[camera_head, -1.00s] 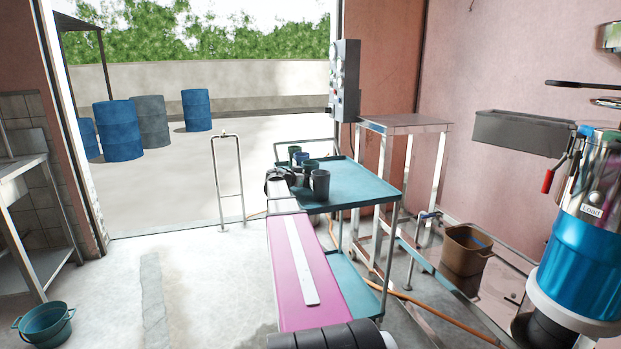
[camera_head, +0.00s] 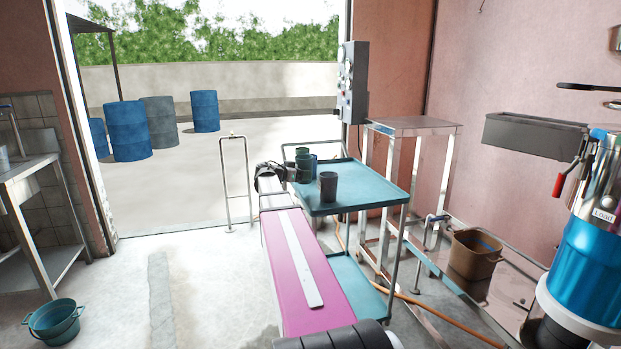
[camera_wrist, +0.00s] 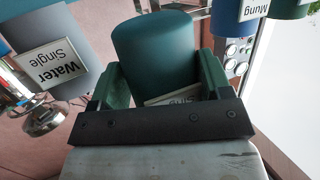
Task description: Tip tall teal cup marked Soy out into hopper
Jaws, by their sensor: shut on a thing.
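In the wrist view the cup (camera_wrist: 158,55) sits between the two green fingers. Its white label (camera_wrist: 172,97) is mostly hidden behind the dark gripper bar, and I cannot read it surely. Whether the cup touches the cart top is not clear. No hopper is plainly named; a chrome and blue machine marked Load (camera_head: 590,245) stands at the far right.
On the cart (camera_head: 360,192) stand a grey cup (camera_head: 328,187), marked Water Single in the wrist view (camera_wrist: 55,60), a blue cup (camera_head: 313,161) and a green cup (camera_head: 301,151). A metal stand (camera_head: 412,126), brown bucket (camera_head: 472,265) and grey trough (camera_head: 530,134) lie rightward.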

